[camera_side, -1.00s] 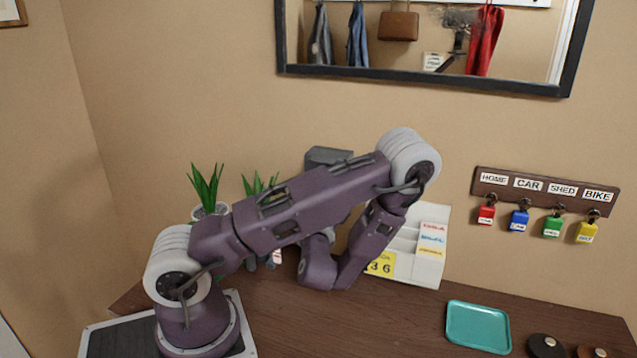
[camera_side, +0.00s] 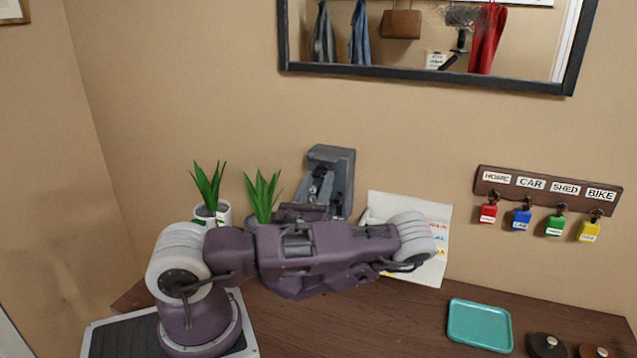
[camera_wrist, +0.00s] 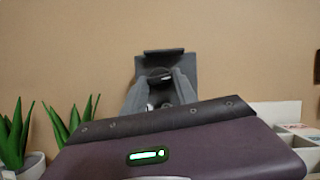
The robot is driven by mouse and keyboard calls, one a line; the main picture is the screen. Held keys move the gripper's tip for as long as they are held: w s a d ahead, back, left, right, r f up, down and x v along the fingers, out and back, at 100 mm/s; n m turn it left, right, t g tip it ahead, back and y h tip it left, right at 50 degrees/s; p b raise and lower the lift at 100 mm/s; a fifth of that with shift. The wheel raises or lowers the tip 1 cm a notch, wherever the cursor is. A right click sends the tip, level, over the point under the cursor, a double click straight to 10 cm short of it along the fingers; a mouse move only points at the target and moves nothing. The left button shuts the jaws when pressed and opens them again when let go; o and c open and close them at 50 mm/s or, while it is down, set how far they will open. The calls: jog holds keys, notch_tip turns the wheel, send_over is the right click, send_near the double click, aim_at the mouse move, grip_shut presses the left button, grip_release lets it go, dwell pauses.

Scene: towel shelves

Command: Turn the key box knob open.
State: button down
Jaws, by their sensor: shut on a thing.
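The grey key box (camera_side: 343,160) is mounted on the wall behind the plants, and it also shows in the wrist view (camera_wrist: 187,64). My gripper (camera_wrist: 160,80) is in front of the box with its two fingers shut on the dark knob (camera_wrist: 159,72). The knob is mostly hidden between the fingers, and its turned angle cannot be read. In the side view my gripper (camera_side: 321,182) is small against the box's front, partly hidden by my arm.
Two potted plants (camera_side: 206,187) stand left of the box. A white letter holder (camera_side: 405,205) is to the right, partly behind my arm. A key rack (camera_side: 545,186) with coloured tags hangs further right. A teal tray (camera_side: 479,325) lies on the wooden top.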

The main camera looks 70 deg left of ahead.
jog(key=shift+m+t+h, duration=0.5)
jog(key=shift+m+t, duration=0.2)
jog(key=shift+m, duration=0.9)
jog(key=c, duration=1.2)
grip_release()
jog(key=shift+c, duration=0.2)
